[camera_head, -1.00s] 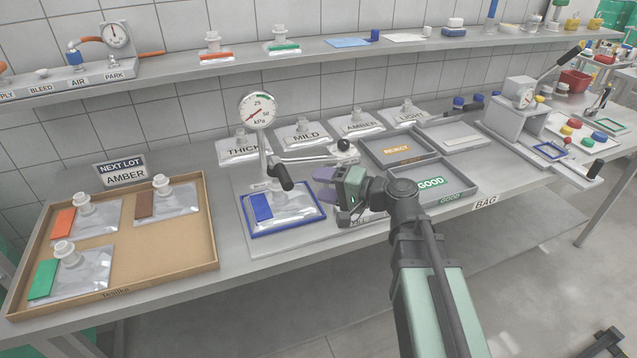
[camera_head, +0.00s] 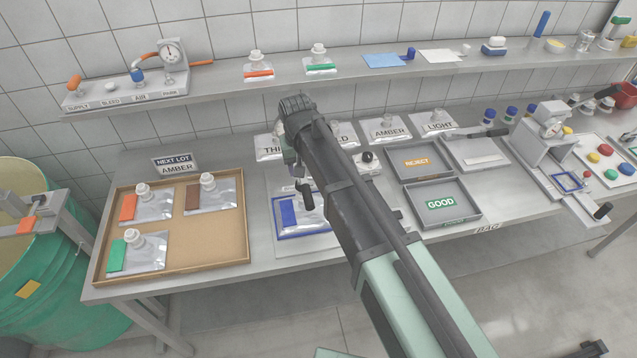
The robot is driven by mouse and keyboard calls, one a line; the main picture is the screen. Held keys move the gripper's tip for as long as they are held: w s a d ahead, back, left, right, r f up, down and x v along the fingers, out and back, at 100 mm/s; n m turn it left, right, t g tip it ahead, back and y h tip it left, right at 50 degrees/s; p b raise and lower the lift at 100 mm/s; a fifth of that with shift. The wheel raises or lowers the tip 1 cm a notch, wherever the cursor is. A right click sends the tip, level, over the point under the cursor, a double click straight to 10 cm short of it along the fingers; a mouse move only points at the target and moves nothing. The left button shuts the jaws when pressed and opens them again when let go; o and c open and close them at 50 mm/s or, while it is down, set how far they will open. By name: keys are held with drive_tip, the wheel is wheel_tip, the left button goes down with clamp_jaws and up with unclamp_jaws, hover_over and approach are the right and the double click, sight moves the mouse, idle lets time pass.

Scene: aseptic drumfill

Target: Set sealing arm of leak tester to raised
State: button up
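The leak tester stands mid-bench. Its blue-framed bed (camera_head: 284,236) holds a clear bag with a blue label (camera_head: 289,212). A black handle (camera_head: 306,195) shows over the bag, and a black ball knob (camera_head: 369,156) shows right of my arm. My arm hides the tester's gauge and much of its linkage, so I cannot tell how high the sealing arm stands. My gripper (camera_head: 290,152) is mostly hidden behind my wrist, above and behind the black handle. I cannot see its fingertips clearly, or whether it touches the tester.
A cardboard tray (camera_head: 215,245) with several bags lies left. REJECT (camera_head: 446,171) and GOOD (camera_head: 467,222) trays lie right of my arm. Bags labelled AMBER (camera_head: 388,130) and LIGHT stand behind. A shelf (camera_head: 220,98) runs above the bench. A press (camera_head: 543,140) stands farther right.

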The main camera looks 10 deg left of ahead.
sight(307, 191)
drive_tip(key=f+b, duration=1.1)
drive_tip(key=shift+w+d, duration=0.15)
drive_tip(key=shift+d, duration=0.1)
drive_tip(key=shift+r, duration=0.1)
clamp_jaws()
